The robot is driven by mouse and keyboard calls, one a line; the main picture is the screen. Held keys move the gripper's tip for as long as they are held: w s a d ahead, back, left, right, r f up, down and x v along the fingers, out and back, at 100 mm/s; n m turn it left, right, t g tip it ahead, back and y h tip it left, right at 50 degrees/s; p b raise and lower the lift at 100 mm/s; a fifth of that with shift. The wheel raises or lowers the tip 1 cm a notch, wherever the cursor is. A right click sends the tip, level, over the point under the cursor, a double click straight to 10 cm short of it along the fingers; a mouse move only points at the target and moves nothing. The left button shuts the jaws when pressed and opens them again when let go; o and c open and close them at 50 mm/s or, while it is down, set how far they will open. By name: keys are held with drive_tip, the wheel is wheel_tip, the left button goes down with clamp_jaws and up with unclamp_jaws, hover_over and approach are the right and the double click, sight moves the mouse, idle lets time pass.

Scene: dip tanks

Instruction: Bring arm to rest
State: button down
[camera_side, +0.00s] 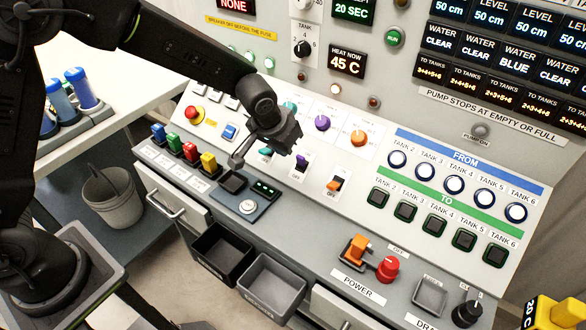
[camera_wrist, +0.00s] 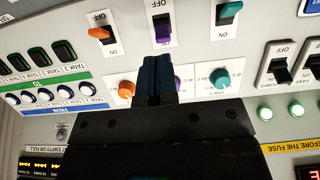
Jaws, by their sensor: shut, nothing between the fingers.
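My gripper (camera_side: 237,161) hangs at the end of my dark arm, above the left part of the sloped control panel (camera_side: 330,115) in the side view. Its fingers point down and left, near the teal switch (camera_side: 265,152). In the wrist view the two dark fingers (camera_wrist: 158,62) are pressed together with nothing between them. They partly hide the purple knob (camera_wrist: 177,83), with the orange knob (camera_wrist: 126,89) and the teal knob (camera_wrist: 219,78) on either side. I cannot tell whether the fingertips touch the panel.
Coloured blocks, including a yellow one (camera_side: 208,161), stand left of my gripper. A small plate with a round button (camera_side: 248,207) lies below it. Two open bins, one grey (camera_side: 270,284), hang under the panel's front. An orange power switch (camera_side: 358,248) and red knob (camera_side: 387,268) stick up further right.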

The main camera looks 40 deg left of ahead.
drive_tip(key=shift+s+r, duration=0.15)
drive_tip(key=shift+r, duration=0.25)
drive_tip(key=s+a+r, duration=0.4)
drive_tip(key=s+r, duration=0.1)
drive_tip(key=r, duration=0.3)
drive_tip(key=s+a+r, duration=0.2)
drive_tip(key=s, duration=0.5)
drive_tip(key=s+a+r, duration=0.2)
drive_tip(key=s+r, duration=0.1)
drive_tip(key=s, duration=0.4)
drive_tip(key=s+a+r+t, duration=0.1)
drive_tip(key=s+a+r, duration=0.1)
drive_tip(key=s, duration=0.5)
drive_tip(key=shift+s+a+r, duration=0.25)
drive_tip(key=shift+a+r, duration=0.05)
drive_tip(key=shift+r, duration=0.15)
